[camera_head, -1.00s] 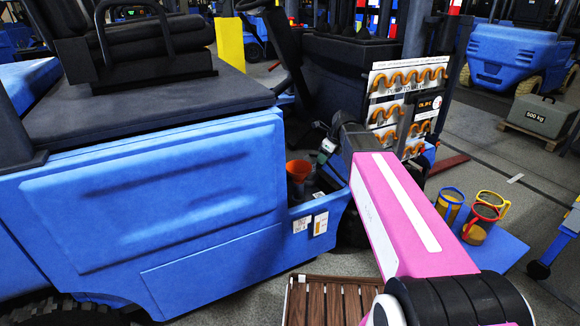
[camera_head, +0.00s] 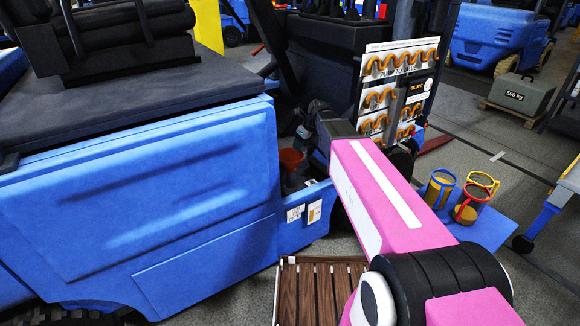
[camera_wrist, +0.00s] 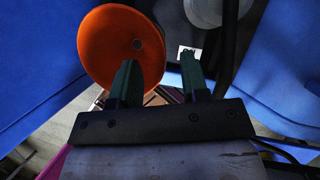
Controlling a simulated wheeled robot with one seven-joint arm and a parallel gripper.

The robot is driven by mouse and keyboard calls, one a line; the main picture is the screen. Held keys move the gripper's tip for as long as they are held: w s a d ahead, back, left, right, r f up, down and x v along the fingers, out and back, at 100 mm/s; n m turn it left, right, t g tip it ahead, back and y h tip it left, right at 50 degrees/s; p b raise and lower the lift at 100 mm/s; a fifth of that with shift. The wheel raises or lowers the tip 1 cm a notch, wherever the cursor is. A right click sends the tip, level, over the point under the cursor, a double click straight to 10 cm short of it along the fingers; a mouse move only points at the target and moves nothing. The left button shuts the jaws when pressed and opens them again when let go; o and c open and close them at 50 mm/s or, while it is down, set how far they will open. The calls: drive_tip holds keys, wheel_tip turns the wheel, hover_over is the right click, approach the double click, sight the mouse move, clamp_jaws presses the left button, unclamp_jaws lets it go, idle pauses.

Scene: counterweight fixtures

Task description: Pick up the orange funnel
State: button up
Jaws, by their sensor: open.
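The orange funnel (camera_head: 291,159) sits in the footwell of the blue forklift, partly hidden by the forklift's side panel. In the wrist view the funnel (camera_wrist: 112,50) is a wide orange cone at the upper left, with its dark hole showing.
The blue forklift body (camera_head: 150,200) bounds the left side. A rack with orange hooks (camera_head: 405,80) stands behind my arm. Several mugs stand on a blue platform (camera_head: 492,230) at right. A brown slatted surface (camera_head: 318,290) lies below. A 500 kg weight (camera_head: 520,95) sits farther back.

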sight(295, 154)
drive_tip(key=x, duration=0.4)
drive_tip(key=shift+s+a+f, duration=0.1)
drive_tip(key=shift+a+f, duration=0.15)
drive_tip(key=shift+f, duration=0.05)
clamp_jaws()
drive_tip(key=shift+r, duration=0.1)
